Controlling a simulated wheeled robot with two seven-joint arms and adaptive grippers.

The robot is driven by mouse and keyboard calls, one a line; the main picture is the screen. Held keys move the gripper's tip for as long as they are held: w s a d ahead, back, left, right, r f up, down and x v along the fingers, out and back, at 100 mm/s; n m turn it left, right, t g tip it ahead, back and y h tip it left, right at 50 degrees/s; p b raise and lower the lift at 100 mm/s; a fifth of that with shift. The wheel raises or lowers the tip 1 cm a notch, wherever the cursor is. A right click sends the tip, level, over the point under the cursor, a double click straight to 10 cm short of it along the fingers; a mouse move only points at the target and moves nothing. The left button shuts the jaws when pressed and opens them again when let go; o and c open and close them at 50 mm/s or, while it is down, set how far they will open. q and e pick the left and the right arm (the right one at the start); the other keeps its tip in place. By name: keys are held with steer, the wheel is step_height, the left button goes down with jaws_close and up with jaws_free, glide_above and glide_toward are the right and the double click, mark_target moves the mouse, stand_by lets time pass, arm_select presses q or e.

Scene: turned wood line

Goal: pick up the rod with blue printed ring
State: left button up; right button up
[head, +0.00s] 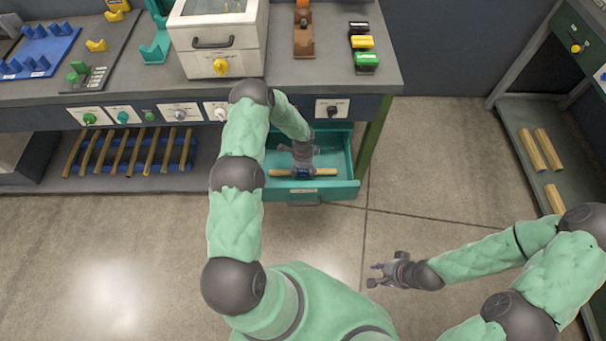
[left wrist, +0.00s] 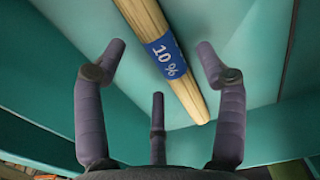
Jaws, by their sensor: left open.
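The wooden rod with a blue printed ring (left wrist: 180,90) lies on the floor of an open teal drawer. The ring reads "10 %" in the left wrist view. In the head view the rod (head: 323,171) lies across the drawer, partly hidden by my gripper. My left gripper (head: 303,170) reaches down into the drawer over the rod; its open fingers (left wrist: 160,60) stand on either side of the ring in the left wrist view. I cannot tell whether they touch it. My right gripper (head: 375,275) is over bare floor, with its fingers apart and nothing between them.
The teal drawer (head: 345,188) has walls close around my left gripper. The workbench (head: 290,75) above it carries a white box (head: 215,35) and several fixtures. More rods (head: 125,150) lie on the lower left shelf, others (head: 540,150) on the right shelf. The middle floor is clear.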

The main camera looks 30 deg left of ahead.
arm_select(q)
step_height(320, 180, down, 2)
steer(key=shift+f, duration=0.15)
steer(key=c, duration=1.3)
step_height(320, 180, up, 11)
steer(key=p, duration=0.4)
step_height(320, 180, up, 7)
steer(key=p, duration=0.3)
glide_above(303, 172)
steer(key=d+r+n, duration=0.2)
steer(key=s+d+r+n+b, duration=0.1)
steer(key=d+r+n, duration=0.1)
steer(key=d+r, duration=0.1)
steer(key=s+d+r+n+b, duration=0.1)
steer(key=d+r+n, duration=0.1)
steer(key=d+r, duration=0.1)
steer(key=shift+d, duration=0.25)
steer(key=s+d+r+n, duration=0.1)
steer(key=s+d+r+n+b, duration=0.1)
steer(key=d+r+n, duration=0.1)
steer(key=s+d+r+n, duration=0.1)
steer(key=s+d+r, duration=0.1)
steer(key=shift+d+r+n, duration=0.15)
steer(key=shift+r+n, duration=0.1)
steer(key=shift+n, duration=0.15)
steer(key=shift+c, duration=0.2)
steer(key=shift+s+d+r+n, duration=0.3)
steer(key=shift+s+r+n, duration=0.05)
steer(key=shift+s+n, duration=0.05)
